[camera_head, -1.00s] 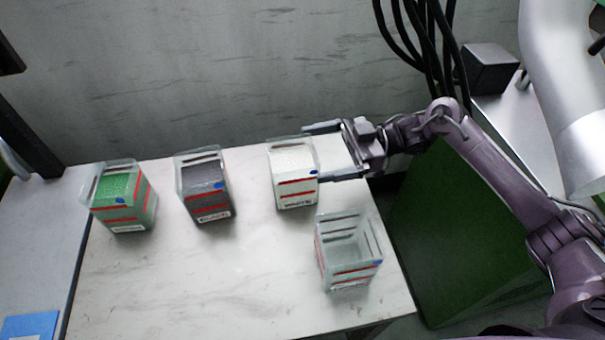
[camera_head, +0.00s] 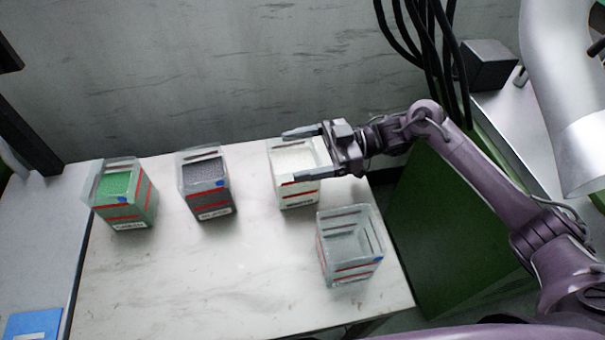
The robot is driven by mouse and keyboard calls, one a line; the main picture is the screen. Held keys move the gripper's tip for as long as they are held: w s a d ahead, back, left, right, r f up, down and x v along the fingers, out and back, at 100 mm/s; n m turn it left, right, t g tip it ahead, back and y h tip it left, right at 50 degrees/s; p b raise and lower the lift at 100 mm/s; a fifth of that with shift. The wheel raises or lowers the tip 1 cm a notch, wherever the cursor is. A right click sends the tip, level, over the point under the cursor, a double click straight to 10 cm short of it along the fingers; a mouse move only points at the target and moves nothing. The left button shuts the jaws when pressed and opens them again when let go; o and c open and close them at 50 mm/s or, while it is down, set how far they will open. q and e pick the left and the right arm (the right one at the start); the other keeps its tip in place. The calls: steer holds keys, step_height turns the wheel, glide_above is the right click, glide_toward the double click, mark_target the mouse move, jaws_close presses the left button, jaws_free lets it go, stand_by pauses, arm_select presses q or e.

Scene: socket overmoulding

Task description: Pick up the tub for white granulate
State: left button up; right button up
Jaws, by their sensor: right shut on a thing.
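The tub of white granulate (camera_head: 297,193) stands upright on the light marbled table, in the middle of the head view. It is a clear box with red stripes and a label at the front. My right gripper (camera_head: 291,156) reaches in from the right and is shut on this tub, one finger along its far side and the other across its near side. The near finger hides part of the rim and upper front. My left gripper is not in view.
A tub of dark granulate (camera_head: 208,192) and a tub of green granulate (camera_head: 125,205) stand to the left. An empty clear tub (camera_head: 350,258) stands close in front, slightly right. The table's (camera_head: 200,280) front left is clear. A wall (camera_head: 220,70) rises behind.

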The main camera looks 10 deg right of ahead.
steer(key=shift+c, duration=1.2)
steer(key=shift+r, duration=0.1)
steer(key=shift+c, duration=0.2)
steer(key=shift+r, duration=0.1)
